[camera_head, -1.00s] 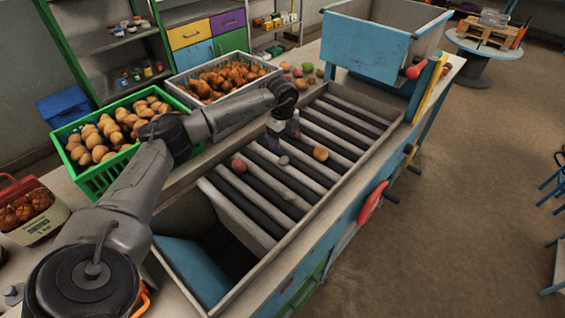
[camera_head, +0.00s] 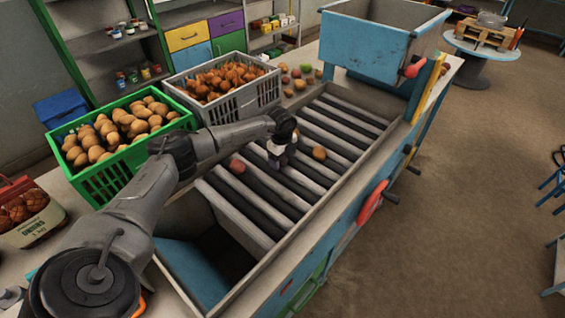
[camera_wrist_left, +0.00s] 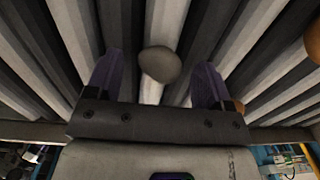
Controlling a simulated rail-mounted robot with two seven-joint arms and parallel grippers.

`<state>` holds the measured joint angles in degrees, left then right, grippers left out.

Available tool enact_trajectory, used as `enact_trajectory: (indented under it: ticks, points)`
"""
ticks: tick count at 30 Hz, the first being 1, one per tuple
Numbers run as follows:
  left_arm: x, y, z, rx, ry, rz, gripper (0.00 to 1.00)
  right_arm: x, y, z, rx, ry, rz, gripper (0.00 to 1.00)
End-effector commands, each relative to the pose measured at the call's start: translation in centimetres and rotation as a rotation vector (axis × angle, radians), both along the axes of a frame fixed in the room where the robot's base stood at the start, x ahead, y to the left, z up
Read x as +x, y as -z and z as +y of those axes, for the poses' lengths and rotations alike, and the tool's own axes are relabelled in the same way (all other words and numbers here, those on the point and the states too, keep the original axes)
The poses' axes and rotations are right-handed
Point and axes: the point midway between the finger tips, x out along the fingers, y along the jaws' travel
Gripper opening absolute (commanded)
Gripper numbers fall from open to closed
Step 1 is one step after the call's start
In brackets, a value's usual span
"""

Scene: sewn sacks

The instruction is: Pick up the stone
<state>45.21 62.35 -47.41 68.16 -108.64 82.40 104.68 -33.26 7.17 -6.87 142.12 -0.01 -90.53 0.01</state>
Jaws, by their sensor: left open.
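The stone (camera_wrist_left: 160,64) is a grey-brown, rounded lump on the rollers. In the left wrist view it lies between and just beyond the two purple fingertips of my left gripper (camera_wrist_left: 155,80), with a gap on each side. In the head view my left gripper (camera_head: 278,158) is low over the rollers, pointing down, and hides the stone. The gripper is open and empty. My right gripper is in neither view.
The roller conveyor (camera_head: 262,206) also carries a reddish potato (camera_head: 237,166) left of the gripper and an orange-brown one (camera_head: 319,153) to its right. A green crate (camera_head: 113,182) and a grey crate (camera_head: 203,99) stand behind. A blue hopper (camera_head: 367,54) stands at the far end.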

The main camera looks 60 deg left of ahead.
Motion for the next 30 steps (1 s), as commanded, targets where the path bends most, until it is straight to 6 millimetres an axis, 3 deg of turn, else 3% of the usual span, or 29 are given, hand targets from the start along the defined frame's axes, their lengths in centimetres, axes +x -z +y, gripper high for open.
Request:
enact_trajectory:
  ticks: [8,24,30]
  points:
    - [0.00,0.62,0.03,0.001,0.001,0.000,0.75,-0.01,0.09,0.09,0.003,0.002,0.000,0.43]
    - [0.01,0.57,0.03,0.001,0.000,0.000,0.24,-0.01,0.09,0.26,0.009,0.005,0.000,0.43]
    - [0.02,0.54,0.04,0.001,0.000,-0.001,0.22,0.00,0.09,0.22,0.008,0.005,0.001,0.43]
